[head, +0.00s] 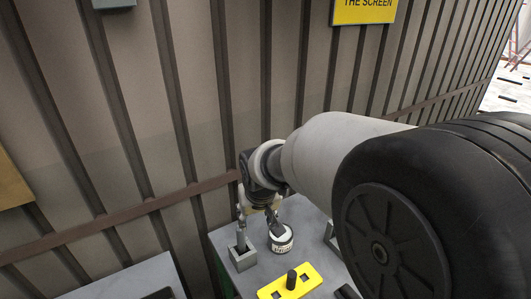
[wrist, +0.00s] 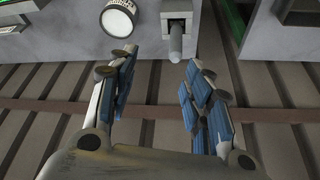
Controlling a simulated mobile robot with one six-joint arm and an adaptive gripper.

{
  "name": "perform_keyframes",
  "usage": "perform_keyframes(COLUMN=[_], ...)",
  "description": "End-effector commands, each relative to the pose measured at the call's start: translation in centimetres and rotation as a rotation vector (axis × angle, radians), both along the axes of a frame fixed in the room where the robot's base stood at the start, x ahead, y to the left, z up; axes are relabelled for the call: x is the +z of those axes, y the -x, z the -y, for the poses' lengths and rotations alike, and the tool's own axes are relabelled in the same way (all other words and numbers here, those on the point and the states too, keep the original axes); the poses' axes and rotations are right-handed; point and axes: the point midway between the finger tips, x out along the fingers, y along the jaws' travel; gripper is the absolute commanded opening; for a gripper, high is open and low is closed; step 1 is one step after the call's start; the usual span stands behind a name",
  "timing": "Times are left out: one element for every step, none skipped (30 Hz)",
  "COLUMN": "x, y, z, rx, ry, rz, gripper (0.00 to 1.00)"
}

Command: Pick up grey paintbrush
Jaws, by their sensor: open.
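The grey paintbrush (wrist: 176,42) shows in the wrist view as a short grey rod with a rounded end. It stands in a square grey holder (wrist: 177,8) with a dark opening, near the table edge. In the head view the holder (head: 243,261) is at the table's left corner. The brush (head: 241,243) is small there and partly hard to tell from my finger. My gripper (wrist: 161,60) is open and empty. In the wrist view the brush end lies just beyond the fingertips, nearer the right finger. In the head view my gripper (head: 258,217) is above the holder and can.
A round can with a white top (head: 281,239) stands right of the holder. A yellow plate (head: 290,283) with a dark peg lies in front of it on the grey table (head: 215,240). A ribbed wall (head: 150,100) with a brown rail rises close behind.

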Motion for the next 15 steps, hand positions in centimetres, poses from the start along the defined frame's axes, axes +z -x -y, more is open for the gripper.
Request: perform_keyframes(x=[-1.2, -1.7, -2.3, -2.6, -2.9, -3.3, -3.5, -3.8, -4.2, -4.7, -5.2, -5.9, -6.6, -7.2, -8.1], y=[-0.6, -0.8, -1.1, -1.3, -1.4, -1.6, -1.7, -1.8, -1.9, -2.1, -2.2, -2.5, -2.7, -2.9, -3.2], z=[-1.5, -2.2, -3.0, -3.4, -3.8, -4.1, -4.3, -4.4, -4.6, -4.6, -4.7, -4.7, -4.8, -4.9, -5.0], rx=[0.019, 0.026, 0.035, 0.039, 0.043, 0.046, 0.048, 0.049, 0.05, 0.05, 0.05, 0.05, 0.049, 0.049, 0.049], ry=[0.002, 0.002, 0.001, 0.0, 0.0, -0.001, -0.001, -0.001, -0.002, -0.001, 0.0, 0.0, 0.0, 0.0, 0.0], rz=[-0.006, -0.006, -0.005, -0.004, -0.004, -0.005, -0.006, -0.005, -0.004, -0.005, -0.006, -0.007, -0.008, -0.008, -0.008], gripper=[0.46, 0.46, 0.46, 0.46, 0.46, 0.46, 0.46, 0.46, 0.46, 0.46, 0.46, 0.46, 0.46, 0.46, 0.46])
